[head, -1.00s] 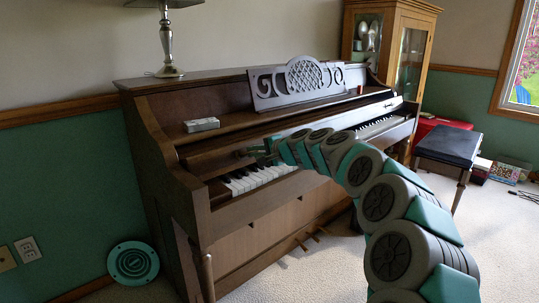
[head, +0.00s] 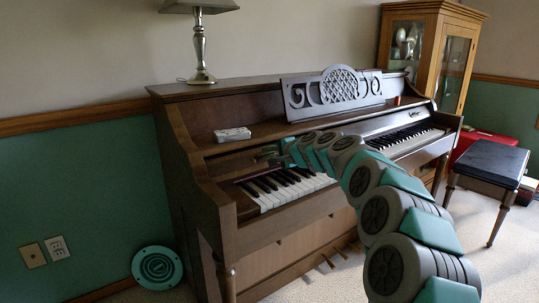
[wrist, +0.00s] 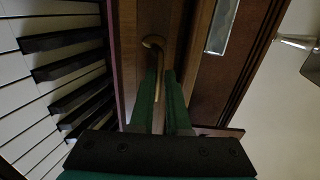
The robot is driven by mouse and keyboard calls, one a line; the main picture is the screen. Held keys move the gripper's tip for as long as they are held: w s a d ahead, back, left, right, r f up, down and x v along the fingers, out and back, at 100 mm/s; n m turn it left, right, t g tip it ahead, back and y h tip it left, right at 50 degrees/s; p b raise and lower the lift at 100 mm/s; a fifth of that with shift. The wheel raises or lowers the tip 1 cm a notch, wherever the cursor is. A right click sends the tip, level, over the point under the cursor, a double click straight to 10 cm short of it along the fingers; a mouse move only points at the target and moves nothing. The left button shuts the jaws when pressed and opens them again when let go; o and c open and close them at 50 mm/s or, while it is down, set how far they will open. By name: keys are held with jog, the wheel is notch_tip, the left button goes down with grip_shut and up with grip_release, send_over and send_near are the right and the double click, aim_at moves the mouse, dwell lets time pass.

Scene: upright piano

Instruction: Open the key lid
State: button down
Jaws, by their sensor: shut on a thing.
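The upright piano (head: 205,185) stands against the wall with its key lid (head: 228,165) partly pushed back. The white and black keys (head: 285,187) show below the lid's front edge, and also at the left of the wrist view (wrist: 50,75). My gripper (head: 268,154) is at the lid's front, left of the piano's middle. In the wrist view, the two green fingers (wrist: 160,85) are shut on a curved brass handle (wrist: 153,42) on the lid's wood. My arm hides the middle of the keyboard and part of the lid.
A small pale box (head: 232,134) lies on the ledge above the lid. A grey scrollwork music stand (head: 335,90) stands behind my arm. A lamp (head: 200,50) is on the piano top. A dark bench (head: 490,163) stands at the right.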

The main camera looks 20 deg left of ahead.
jog(key=shift+w+r, duration=0.1)
jog(key=shift+r, duration=0.65)
jog(key=c, duration=1.1)
grip_release()
jog(key=shift+o, duration=0.5)
jog(key=shift+f, duration=0.3)
jog(key=shift+f, duration=0.15)
jog(key=shift+d, duration=0.1)
jog(key=b+v, duration=0.1)
jog(key=v, duration=0.6)
jog(key=shift+s+d, duration=0.2)
jog(key=shift+s, duration=0.1)
jog(key=shift+s, duration=0.1)
